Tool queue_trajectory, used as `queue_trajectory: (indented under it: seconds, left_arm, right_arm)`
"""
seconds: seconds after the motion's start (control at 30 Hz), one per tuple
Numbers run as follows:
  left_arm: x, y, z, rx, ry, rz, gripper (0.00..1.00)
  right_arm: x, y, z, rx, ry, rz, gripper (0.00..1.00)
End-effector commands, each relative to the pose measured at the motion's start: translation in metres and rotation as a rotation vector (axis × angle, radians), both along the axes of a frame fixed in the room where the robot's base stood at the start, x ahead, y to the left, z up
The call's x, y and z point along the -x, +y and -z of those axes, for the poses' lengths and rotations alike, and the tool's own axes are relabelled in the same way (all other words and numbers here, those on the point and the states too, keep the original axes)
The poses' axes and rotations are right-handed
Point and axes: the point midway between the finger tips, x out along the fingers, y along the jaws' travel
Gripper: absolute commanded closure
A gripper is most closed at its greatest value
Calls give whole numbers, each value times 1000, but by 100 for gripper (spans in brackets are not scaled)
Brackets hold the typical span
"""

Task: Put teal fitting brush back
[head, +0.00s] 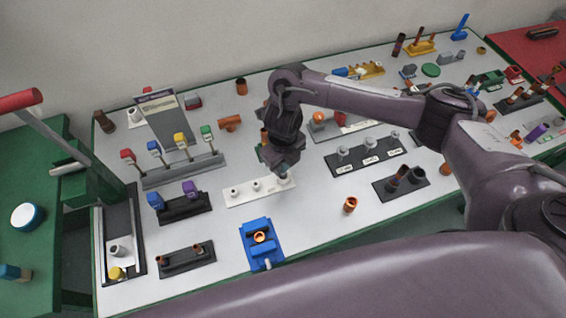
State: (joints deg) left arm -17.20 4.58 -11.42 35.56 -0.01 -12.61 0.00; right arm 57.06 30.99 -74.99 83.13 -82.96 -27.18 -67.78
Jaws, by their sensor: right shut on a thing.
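My right gripper (283,165) reaches down over the middle of the table, just above the right end of a white holder (243,197). It is shut on the teal fitting brush; only a small dark teal bit shows at the fingertips, and the jaws hide the rest. The white holder is a long low strip with several round sockets or posts along it. I cannot tell whether the brush touches the holder. My left gripper is not in view.
A blue fixture (260,252) stands in front, with an orange ring (350,204) to its right. A black three-post rack (366,155) is right of the gripper. Colour-topped tools stand in a grey rack (185,172) at left. Bare table lies around the orange ring.

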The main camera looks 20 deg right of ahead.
Motion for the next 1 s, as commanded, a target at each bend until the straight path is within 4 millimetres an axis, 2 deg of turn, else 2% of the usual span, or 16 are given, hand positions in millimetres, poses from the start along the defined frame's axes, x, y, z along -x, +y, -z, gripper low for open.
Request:
queue_trajectory:
  seconds: [0.33,0.37,0.53,0.83,1.0]
  left_arm:
    - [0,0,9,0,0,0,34]
    - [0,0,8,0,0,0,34]
    - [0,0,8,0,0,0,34]
    - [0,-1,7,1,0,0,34]
    - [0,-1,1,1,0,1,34]
  right_arm:
    - [0,0,10,0,0,0,91]
    - [0,0,9,0,0,0,71]
    - [0,0,9,0,0,0,49]
    - [0,0,6,0,-1,-1,49]
    - [-2,0,-17,-1,-6,-3,49]
